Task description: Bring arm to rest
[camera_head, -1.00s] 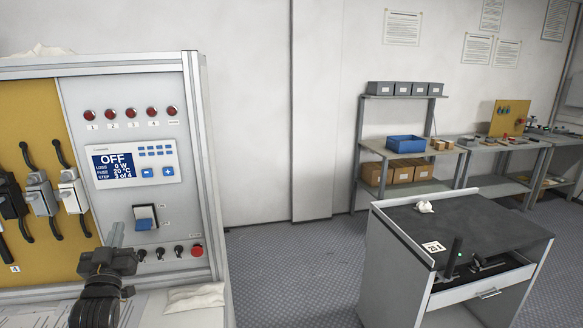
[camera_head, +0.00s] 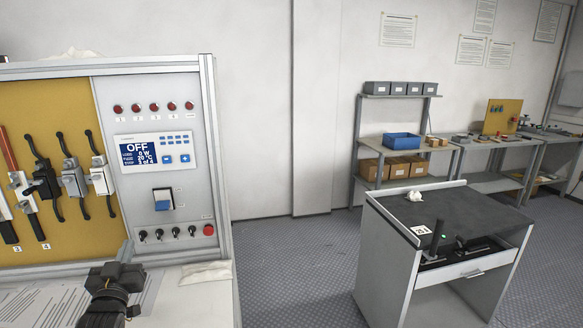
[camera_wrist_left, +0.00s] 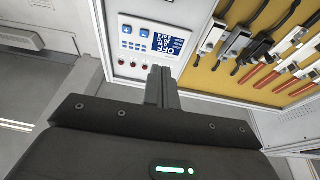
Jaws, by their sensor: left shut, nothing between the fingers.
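My left gripper (camera_head: 125,251) shows low at the left in the head view, in front of the lower edge of the test panel. In the left wrist view its two fingers (camera_wrist_left: 161,87) are together and empty, pointing toward the panel and apart from the fuses. The test panel (camera_head: 190,95) has a display reading OFF (camera_head: 138,151), red lamps and a rocker switch (camera_head: 163,199). My right gripper is not in view.
A white cloth (camera_head: 205,273) lies below the panel. A black-topped cart (camera_head: 465,209) stands at the right; a blue bin (camera_head: 401,141) is on a shelf behind. Floor between panel and cart is clear.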

